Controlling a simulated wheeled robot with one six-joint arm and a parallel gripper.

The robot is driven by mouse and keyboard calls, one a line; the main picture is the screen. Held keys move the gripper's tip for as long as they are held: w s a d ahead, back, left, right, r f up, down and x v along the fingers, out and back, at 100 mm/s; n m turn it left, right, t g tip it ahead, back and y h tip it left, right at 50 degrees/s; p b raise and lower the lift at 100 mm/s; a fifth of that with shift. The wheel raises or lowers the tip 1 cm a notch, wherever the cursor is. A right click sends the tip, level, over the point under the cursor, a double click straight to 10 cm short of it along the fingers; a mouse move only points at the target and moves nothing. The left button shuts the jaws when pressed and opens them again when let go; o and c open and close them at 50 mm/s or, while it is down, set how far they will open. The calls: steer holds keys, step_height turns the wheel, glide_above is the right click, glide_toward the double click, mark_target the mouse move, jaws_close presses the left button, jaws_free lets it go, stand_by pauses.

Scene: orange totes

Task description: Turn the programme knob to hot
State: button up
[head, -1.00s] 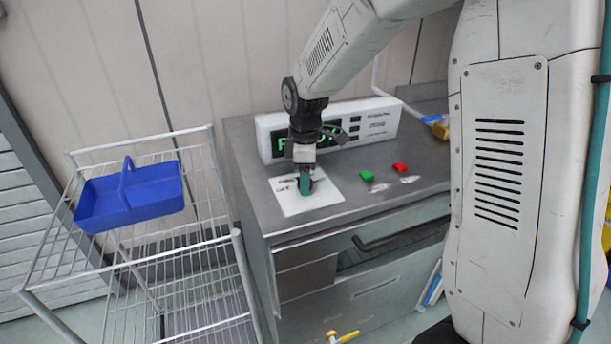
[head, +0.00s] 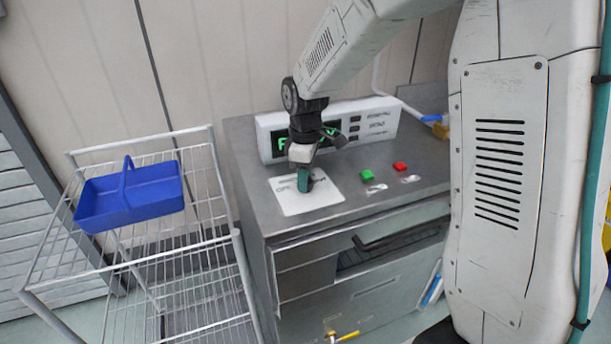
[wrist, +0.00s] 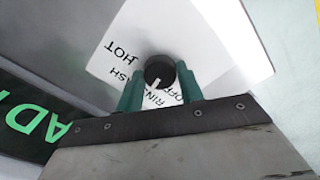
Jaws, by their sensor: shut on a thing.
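The programme knob (wrist: 158,68) is a small black dial on a white label plate (head: 330,192). In the wrist view, the plate (wrist: 205,35) carries the words HOT, WASH, RINSE and OFF, the last two partly hidden. The knob's white pointer mark is near the RINSE lettering, not at HOT; its exact setting is hard to tell. My gripper (wrist: 160,80) has its teal fingers on either side of the knob, shut on it. In the head view, my gripper (head: 304,182) points down at the plate and hides most of the knob.
A white display panel (head: 378,120) with green lettering stands behind the plate, close to my wrist. A green button (head: 367,175) and a red button (head: 400,166) are to the right on the steel top. A wire rack (head: 235,240) holding a blue caddy (head: 130,200) stands left.

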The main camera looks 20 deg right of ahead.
steer(key=m, duration=0.4)
steer(key=shift+m, duration=0.3)
steer(key=m, duration=0.3)
steer(key=shift+m, duration=0.4)
steer(key=m, duration=0.3)
steer(key=shift+m, duration=2.1)
steer(key=o, duration=1)
